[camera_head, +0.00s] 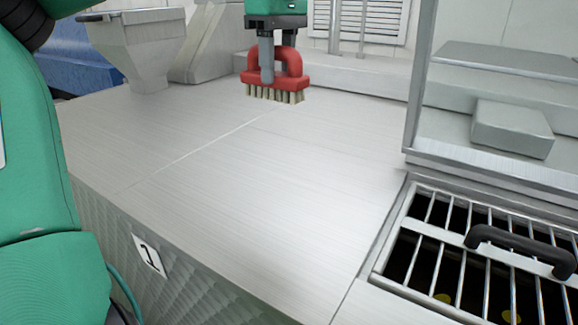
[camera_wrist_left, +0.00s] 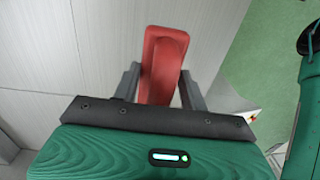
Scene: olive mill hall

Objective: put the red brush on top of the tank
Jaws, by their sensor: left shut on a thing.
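The red brush (camera_head: 262,78) has a looped red handle and pale bristles that point down. My left gripper (camera_head: 278,68) is shut on its handle. The brush is upright over the far part of the tank's flat metal top (camera_head: 250,170); I cannot tell whether the bristles touch it. In the left wrist view the red handle (camera_wrist_left: 162,60) sits between the two grey fingers of my left gripper (camera_wrist_left: 158,88), and the bristles are hidden. The tank's front carries a label with the number 1 (camera_head: 149,255). My right gripper is not in view.
A barred grate (camera_head: 436,240) with a black handle (camera_head: 520,250) lies at the lower right. A metal frame with a block (camera_head: 512,128) stands at the right. A metal hopper (camera_head: 140,50) stands at the back left. The middle of the tank top is clear.

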